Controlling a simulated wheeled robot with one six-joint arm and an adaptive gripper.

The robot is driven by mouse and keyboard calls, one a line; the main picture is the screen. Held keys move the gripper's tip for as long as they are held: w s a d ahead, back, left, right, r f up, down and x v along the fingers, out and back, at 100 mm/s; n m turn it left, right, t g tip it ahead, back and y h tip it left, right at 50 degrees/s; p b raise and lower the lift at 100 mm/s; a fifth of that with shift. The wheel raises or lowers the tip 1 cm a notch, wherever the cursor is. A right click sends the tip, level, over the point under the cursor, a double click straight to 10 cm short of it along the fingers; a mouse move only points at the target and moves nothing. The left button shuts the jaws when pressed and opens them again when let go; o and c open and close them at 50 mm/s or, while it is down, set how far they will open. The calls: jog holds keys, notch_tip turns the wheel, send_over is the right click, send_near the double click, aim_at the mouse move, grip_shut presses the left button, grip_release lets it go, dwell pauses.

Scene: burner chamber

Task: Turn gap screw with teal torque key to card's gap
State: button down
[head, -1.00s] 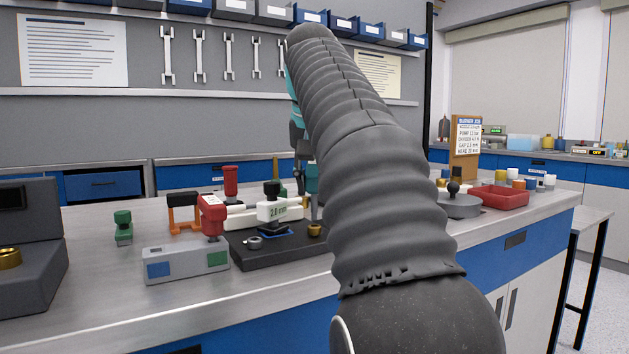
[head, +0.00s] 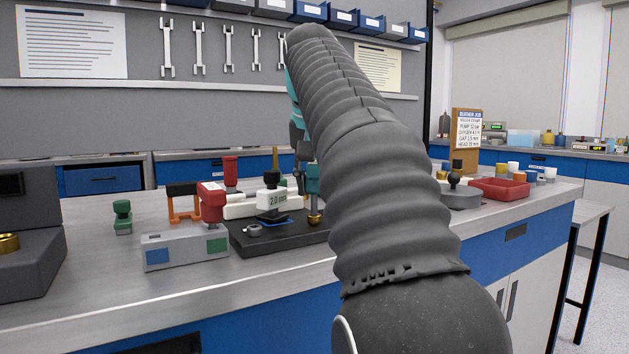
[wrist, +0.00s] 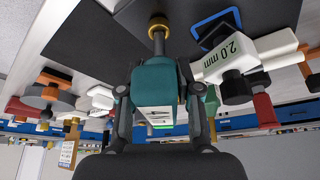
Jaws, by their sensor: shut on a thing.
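My gripper (wrist: 160,105) is shut on the teal torque key (wrist: 153,82), whose body sits between the fingers. The key's metal shaft points to a brass ring-shaped piece (wrist: 159,22), which looks like the gap screw, on the black base. In the head view the key (head: 312,180) stands upright over the brass screw (head: 314,218), and its tip appears to meet it. I cannot tell how deeply it is seated. A white gauge block (wrist: 228,58) beside it reads 2.0 mm. The card (head: 467,130) stands at the back right; its gap figure is too small to read surely.
The black base plate (head: 262,244) holds the gauge and a small metal ring (head: 254,230). A grey box with a red knob (head: 213,203) stands at its left. A red tray (head: 500,189) and a grey disc with a black knob (head: 455,200) stand to the right.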

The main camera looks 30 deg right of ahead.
jog(key=shift+m+g+h+p, duration=0.6)
jog(key=shift+m+p, duration=0.65)
jog(key=shift+m, duration=0.75)
jog(key=shift+r+m+g+h+p, duration=0.15)
jog(key=shift+m+g+h+p, duration=0.25)
jog(key=shift+m+p, duration=1.1)
jog(key=shift+r, duration=1.5)
dwell(0.5)
jog(key=shift+r, duration=1.9)
jog(key=shift+n, duration=0.3)
jog(key=shift+s+n+t+y, duration=0.1)
jog(key=shift+n+t+y, duration=0.3)
jog(key=shift+n, duration=0.7)
jog(key=shift+n+t+y, duration=0.5)
jog(key=shift+n, duration=1.3)
